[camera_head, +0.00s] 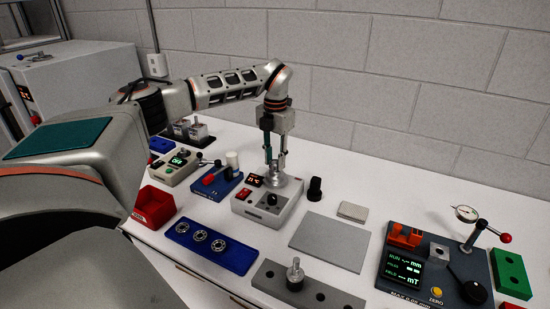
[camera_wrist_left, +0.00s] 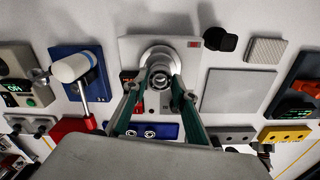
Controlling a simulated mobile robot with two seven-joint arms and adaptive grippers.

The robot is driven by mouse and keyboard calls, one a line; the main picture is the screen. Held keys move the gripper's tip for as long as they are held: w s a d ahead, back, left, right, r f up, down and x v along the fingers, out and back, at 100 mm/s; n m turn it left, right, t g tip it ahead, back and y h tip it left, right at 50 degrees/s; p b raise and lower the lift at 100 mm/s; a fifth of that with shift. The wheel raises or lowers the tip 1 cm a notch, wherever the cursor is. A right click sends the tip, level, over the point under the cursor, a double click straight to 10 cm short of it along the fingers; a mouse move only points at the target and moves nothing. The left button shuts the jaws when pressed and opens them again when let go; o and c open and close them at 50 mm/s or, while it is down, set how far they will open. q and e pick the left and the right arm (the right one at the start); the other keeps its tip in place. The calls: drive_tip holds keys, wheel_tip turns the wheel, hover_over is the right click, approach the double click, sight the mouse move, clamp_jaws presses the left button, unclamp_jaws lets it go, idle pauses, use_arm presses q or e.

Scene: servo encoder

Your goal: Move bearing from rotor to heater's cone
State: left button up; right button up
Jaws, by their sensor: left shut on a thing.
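My left gripper (camera_head: 276,165) points down over the heater (camera_head: 246,210), a pale box with a small display, a red switch and a black knob. In the left wrist view its fingers (camera_wrist_left: 158,84) are shut on a bearing (camera_wrist_left: 159,74), a small metal ring. The bearing is at the heater's silver cone (camera_head: 279,183); I cannot tell whether it rests on the cone or is held just above it. The rotor (camera_head: 295,272), a metal shaft with a wider body, stands upright in the grey holed block at the front. My right gripper is not in view.
A blue tray (camera_head: 184,239) with several bearings lies front left, beside a red bin (camera_head: 154,206). A blue press-like fixture (camera_head: 217,186) stands left of the heater. A black cylinder (camera_head: 315,188) stands close on its right. A grey mat (camera_head: 331,241) is bare.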

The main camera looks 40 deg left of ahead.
use_arm(q)
drive_tip(key=shift+f, duration=0.5)
drive_tip(key=o, duration=1.5)
drive_tip(key=shift+r, duration=2.95)
drive_tip(key=shift+f, duration=0.1)
